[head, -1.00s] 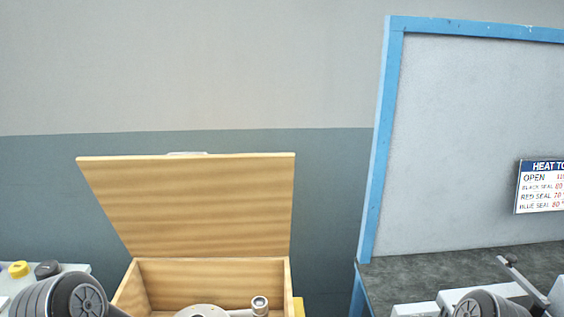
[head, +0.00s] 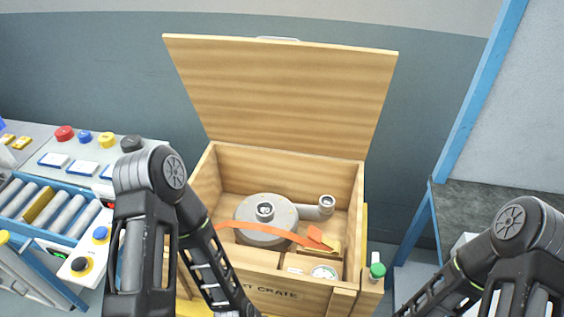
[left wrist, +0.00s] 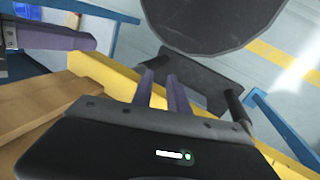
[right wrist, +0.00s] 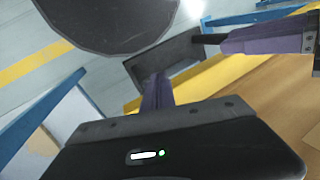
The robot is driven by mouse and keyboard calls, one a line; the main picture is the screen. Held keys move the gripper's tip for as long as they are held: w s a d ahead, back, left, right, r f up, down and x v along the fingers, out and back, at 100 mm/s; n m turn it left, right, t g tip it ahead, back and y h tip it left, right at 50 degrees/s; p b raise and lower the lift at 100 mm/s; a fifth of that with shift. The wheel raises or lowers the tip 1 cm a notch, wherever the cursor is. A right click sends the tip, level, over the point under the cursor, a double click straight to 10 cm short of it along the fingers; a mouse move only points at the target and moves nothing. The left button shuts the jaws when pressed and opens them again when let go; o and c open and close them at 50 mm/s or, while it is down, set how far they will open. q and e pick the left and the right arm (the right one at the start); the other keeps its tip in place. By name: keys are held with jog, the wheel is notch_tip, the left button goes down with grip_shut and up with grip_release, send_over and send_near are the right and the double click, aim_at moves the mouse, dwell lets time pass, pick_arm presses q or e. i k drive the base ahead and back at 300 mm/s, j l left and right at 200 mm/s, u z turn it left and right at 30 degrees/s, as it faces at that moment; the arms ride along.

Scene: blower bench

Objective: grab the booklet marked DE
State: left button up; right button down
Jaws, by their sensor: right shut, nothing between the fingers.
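No booklet with a readable DE mark shows in any view. The open wooden crate (head: 285,158) stands in the middle of the head view. In its front part lie a small orange-and-yellow piece (head: 322,240) and a pale label or card (head: 295,268), both too small to read. My left gripper (left wrist: 163,76) is open and empty, its two purple fingers a little apart. My right gripper (right wrist: 157,80) is shut with nothing in it. Both grippers are outside the head view, where only my arms show. The grippers are close to each other, low near a yellow edge.
A grey blower (head: 262,222) with an orange strap (head: 270,231) fills much of the crate. A round gauge (head: 325,272) sits at its front. The lid (head: 285,90) stands open. Left are a button panel (head: 85,150) and rollers (head: 40,205).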

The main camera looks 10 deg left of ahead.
aim_at(48, 160)
jog(key=u, duration=1.9)
jog(key=z, duration=0.35)
jog(key=j+z, duration=0.2)
jog(key=z, duration=0.2)
jog(key=i+j+z, duration=0.1)
jog(key=j+z, duration=0.15)
jog(key=z, duration=0.15)
jog(key=j+z, duration=0.25)
jog(key=z, duration=0.15)
jog(key=j+z, duration=0.2)
jog(key=z, duration=0.25)
jog(key=k+j+z, duration=0.15)
jog(key=z, duration=0.25)
jog(key=k+j+z, duration=0.4)
jog(key=k+j, duration=0.5)
jog(key=j, duration=0.35)
jog(key=k+j+z, duration=0.45)
jog(key=k+j, duration=0.85)
jog(key=j, duration=0.2)
